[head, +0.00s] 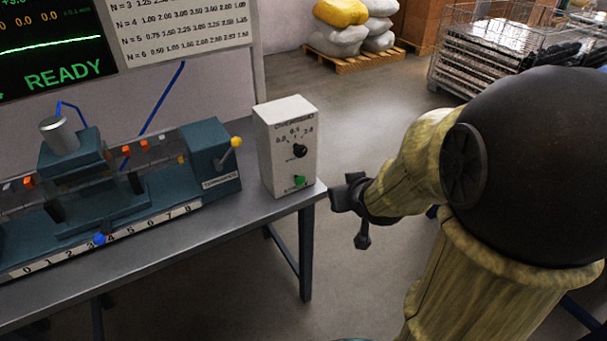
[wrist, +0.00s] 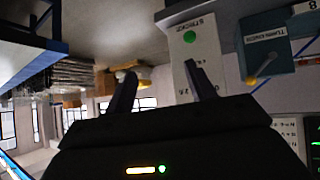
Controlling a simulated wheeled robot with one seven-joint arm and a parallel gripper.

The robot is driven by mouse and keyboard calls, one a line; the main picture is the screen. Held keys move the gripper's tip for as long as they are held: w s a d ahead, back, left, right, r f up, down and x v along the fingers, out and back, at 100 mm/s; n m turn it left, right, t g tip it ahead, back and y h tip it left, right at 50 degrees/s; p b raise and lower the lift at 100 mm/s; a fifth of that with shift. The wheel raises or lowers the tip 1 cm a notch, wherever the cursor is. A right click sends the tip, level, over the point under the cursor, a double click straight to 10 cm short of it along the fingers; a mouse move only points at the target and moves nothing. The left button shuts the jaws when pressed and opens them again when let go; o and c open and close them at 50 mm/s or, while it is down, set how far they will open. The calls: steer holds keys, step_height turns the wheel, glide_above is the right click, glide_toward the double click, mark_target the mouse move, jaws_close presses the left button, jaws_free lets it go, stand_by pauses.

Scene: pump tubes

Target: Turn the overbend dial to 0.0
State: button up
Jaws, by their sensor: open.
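The overbend dial (head: 300,150) is a small black knob on the front of a white box (head: 266,150) at the bench's right end. A scale with several numbers is printed above the knob, and its pointer setting is too small to read. A green button (head: 299,181) sits below it and also shows in the wrist view (wrist: 190,37). My gripper (head: 345,192) is to the right of the box, apart from it. In the wrist view my gripper (wrist: 160,85) has its two dark fingers spread with nothing between them. The knob is hidden there, seemingly behind the finger.
A teal fixture (head: 210,160) with a yellow-tipped lever (head: 236,142) stands left of the box on the grey bench (head: 200,225). A screen reading READY (head: 50,50) and a number chart (head: 185,30) are behind.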

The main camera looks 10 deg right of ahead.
steer(key=f+n+t+y+b, duration=0.1)
steer(key=t+y+b, duration=0.1)
steer(key=b, duration=0.2)
steer(key=w+f+n+t+y+b, duration=0.1)
steer(key=t+y+b, duration=0.1)
steer(key=b, duration=0.3)
steer(key=w+f+n+t+y+b, duration=0.1)
steer(key=t+y+b, duration=0.1)
steer(key=b, duration=0.3)
steer(key=shift+a+t, duration=0.3)
steer(key=shift+t, duration=0.4)
steer(key=p, duration=0.9)
glide_toward(301, 154)
steer(key=x, duration=0.9)
steer(key=shift+w+d, duration=0.1)
steer(key=shift+w, duration=0.1)
steer(key=shift+s, duration=0.1)
steer(key=shift+c, duration=0.2)
